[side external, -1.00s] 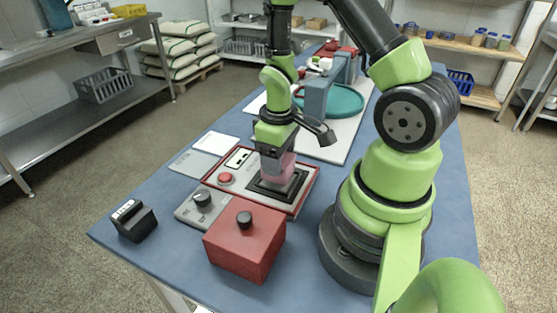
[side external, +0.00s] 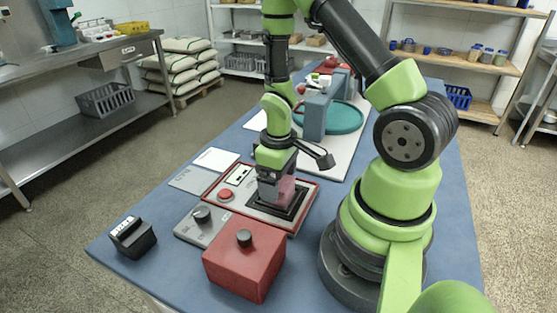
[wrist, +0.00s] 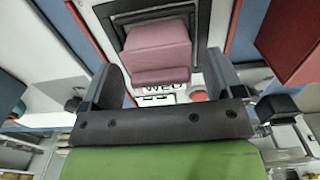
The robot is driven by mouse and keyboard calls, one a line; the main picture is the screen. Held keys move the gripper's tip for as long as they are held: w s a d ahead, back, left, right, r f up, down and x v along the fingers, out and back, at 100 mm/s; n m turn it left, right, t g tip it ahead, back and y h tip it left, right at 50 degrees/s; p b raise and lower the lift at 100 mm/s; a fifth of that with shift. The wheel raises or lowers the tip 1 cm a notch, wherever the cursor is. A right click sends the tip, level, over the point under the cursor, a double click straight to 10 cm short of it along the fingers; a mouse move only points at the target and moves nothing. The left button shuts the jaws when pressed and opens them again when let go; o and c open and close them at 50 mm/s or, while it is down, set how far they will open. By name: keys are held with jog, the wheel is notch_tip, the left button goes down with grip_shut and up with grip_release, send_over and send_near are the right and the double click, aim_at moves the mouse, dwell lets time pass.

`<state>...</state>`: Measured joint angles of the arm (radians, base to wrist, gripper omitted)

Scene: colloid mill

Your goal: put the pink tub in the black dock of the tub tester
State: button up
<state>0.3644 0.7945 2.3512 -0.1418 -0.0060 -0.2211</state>
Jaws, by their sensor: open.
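The pink tub (side external: 287,189) stands at the black dock (side external: 290,213) of the tub tester (side external: 242,197). It appears to be inside the dock's stepped frame, but its base is partly hidden, so full seating is unclear. In the wrist view the tub (wrist: 157,45) shows just ahead of my fingers, with a gap on each side. My gripper (side external: 277,186) is low over the dock, with one grey finger in front of the tub's left part. In the wrist view my gripper (wrist: 165,66) is open, with its fingers spread wide.
A red box with a black knob (side external: 244,263) and a grey knob unit (side external: 203,224) stand close in front of the tester. A small black device (side external: 132,238) sits at the table's left corner. Behind are a grey-blue upright (side external: 316,112) and a teal round tray (side external: 345,118).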

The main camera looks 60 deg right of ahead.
notch_tip(320, 180, up, 12)
jog(key=s+a+r+m+t+y, duration=0.2)
jog(key=s+a+r+m+t, duration=0.2)
jog(key=a+r, duration=0.6)
notch_tip(320, 180, up, 5)
jog(key=s+t, duration=0.2)
jog(key=t, duration=0.1)
jog(key=shift+s+a+f, duration=0.2)
jog(key=shift+s+a, duration=0.15)
jog(key=shift+a, duration=0.05)
